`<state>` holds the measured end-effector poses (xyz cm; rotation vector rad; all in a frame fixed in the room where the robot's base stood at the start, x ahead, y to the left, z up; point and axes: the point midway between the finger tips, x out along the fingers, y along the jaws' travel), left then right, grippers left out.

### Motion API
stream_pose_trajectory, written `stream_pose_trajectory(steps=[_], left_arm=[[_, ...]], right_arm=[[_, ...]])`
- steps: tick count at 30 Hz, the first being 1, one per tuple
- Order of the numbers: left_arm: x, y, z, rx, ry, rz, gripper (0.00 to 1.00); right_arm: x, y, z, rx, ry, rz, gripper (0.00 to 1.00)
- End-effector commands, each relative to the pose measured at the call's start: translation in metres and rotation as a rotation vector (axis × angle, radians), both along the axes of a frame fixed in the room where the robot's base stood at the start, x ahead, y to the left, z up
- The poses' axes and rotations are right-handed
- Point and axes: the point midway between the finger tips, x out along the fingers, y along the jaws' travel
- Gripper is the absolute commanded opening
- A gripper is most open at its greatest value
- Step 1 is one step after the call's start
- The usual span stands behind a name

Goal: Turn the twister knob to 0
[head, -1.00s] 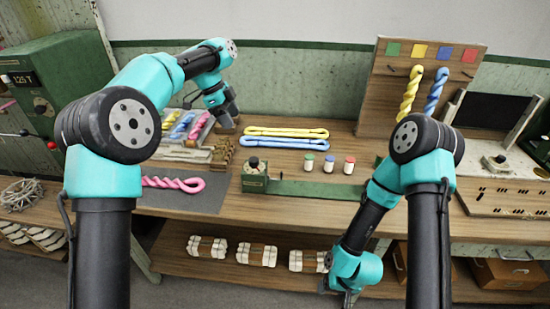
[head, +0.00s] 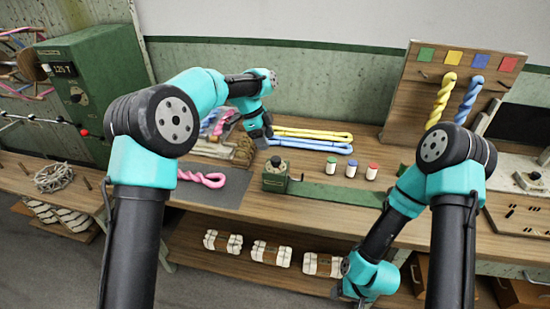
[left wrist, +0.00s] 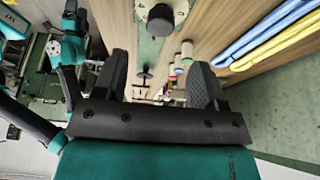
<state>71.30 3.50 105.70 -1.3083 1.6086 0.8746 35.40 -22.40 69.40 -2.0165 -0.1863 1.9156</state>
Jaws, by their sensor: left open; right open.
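The green cabinet (head: 95,60) at the left has a display reading about 125 T and a small dark knob (head: 77,95) on its front. A small green box (head: 275,182) on the bench bears a round black knob (head: 276,161); that knob also shows in the left wrist view (left wrist: 160,20). No label tells me which knob is the twister's, and no scale is readable. My left gripper (head: 262,133) is open and empty, above and behind the small box. Its fingers show apart in the left wrist view (left wrist: 160,85). My right gripper (head: 348,295) is open, low before the lower shelf, partly hidden.
Yellow (head: 310,133) and blue (head: 312,146) ropes lie behind the small box. Three small jars (head: 331,166) stand to its right. A pink twisted rope (head: 203,178) lies on a grey mat (head: 222,194) to its left. Red-tipped rods stick out by the cabinet.

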Motion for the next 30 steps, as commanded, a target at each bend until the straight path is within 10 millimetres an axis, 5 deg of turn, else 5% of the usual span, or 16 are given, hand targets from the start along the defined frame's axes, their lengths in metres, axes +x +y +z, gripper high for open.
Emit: stream_pose_trajectory(steps=[15, 27, 30], left_arm=[[-0.006, -0.030, -0.072, 0.000, 0.001, 0.000, 0.65], [-0.006, -0.032, -0.079, 0.000, -0.001, 0.000, 0.65], [-0.006, -0.032, -0.079, 0.000, -0.001, 0.000, 0.55]], right_arm=[[0.000, 0.000, 0.000, 0.000, 0.000, 0.000, 0.70], [0.000, 0.000, 0.000, 0.000, 0.000, 0.000, 0.70], [0.000, 0.000, 0.000, 0.000, 0.000, 0.000, 0.70]])
